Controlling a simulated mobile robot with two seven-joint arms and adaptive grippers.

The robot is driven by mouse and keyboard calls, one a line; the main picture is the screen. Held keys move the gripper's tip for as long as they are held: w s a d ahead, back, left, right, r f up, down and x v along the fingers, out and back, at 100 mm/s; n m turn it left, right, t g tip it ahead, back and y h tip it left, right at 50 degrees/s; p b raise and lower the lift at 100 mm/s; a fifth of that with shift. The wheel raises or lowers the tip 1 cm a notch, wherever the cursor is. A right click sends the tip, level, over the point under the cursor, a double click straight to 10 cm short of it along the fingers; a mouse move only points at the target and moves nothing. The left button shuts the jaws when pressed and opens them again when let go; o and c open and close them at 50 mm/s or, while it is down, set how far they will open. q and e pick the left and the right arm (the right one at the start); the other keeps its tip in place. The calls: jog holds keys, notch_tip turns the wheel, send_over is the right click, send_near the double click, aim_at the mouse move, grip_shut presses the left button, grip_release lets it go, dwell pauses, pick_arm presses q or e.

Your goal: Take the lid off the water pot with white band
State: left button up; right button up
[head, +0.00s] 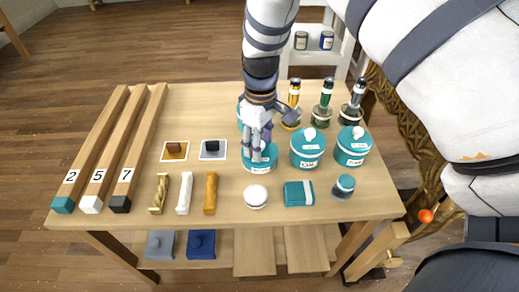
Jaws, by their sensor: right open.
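Teal pots with white labels stand at the right of the table; the labels are too small to read for sure. The front left pot (260,164) is under my right gripper (258,146), which points down at its top. The gripper is open; its fingers hide most of this pot's lid, and I cannot tell if they touch it. A second pot (308,155) with a white band and white knob on its lid stands just right of it. A third lidded pot (353,150) stands further right. Another teal pot is partly hidden behind my gripper. My left gripper is out of view.
Bottles (321,113) stand behind the pots. A white round pot (256,197), a teal box (298,193) and a small teal jar (344,187) stand in front. Numbered wooden bars (109,150) lie left. The table (200,100) is clear at back left.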

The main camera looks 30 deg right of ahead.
grip_shut()
